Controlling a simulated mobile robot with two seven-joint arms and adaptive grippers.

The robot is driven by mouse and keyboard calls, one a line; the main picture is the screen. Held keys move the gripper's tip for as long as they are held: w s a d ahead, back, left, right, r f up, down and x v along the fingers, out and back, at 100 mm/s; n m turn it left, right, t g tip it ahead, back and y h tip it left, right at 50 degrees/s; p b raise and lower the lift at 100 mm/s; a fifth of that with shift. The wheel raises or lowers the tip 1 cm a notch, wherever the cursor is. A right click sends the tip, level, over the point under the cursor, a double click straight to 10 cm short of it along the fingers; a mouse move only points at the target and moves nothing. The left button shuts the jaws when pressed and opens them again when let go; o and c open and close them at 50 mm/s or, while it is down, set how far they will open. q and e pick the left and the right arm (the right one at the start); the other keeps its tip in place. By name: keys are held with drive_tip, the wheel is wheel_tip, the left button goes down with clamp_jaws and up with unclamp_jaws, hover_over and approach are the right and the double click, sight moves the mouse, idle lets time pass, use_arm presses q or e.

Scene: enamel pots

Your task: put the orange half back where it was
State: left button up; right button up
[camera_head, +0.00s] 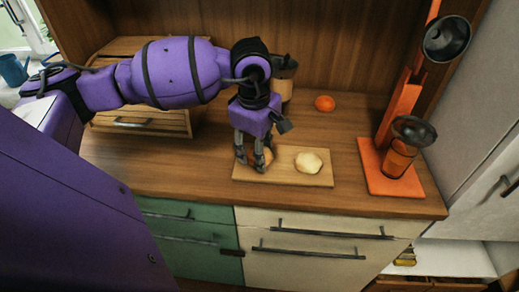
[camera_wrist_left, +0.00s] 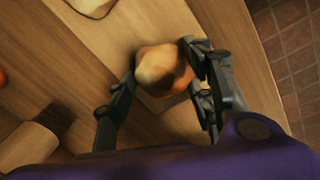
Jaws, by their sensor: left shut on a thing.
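My left gripper (camera_head: 254,160) is over the left part of a wooden cutting board (camera_head: 285,181). In the left wrist view its fingers (camera_wrist_left: 160,88) are shut on a rounded piece with a pale patch and orange-brown skin, which looks like the orange half (camera_wrist_left: 163,70). In the head view that piece is mostly hidden behind the fingers; I cannot tell whether it touches the board. A second pale, cut piece (camera_head: 308,161) lies on the right part of the board, and its edge shows in the left wrist view (camera_wrist_left: 92,6). My right gripper is not in view.
A whole orange fruit (camera_head: 324,103) sits at the back of the counter. A jar (camera_head: 285,80) stands behind my left wrist. A wooden box (camera_head: 145,120) is on the left. An orange stand with dark cups (camera_head: 394,168) is on the right. Counter between board and stand is clear.

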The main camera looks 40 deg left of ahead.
use_arm(q)
drive_tip(key=shift+f, duration=0.6)
drive_tip(key=o, duration=1.3)
drive_tip(key=shift+r, duration=0.1)
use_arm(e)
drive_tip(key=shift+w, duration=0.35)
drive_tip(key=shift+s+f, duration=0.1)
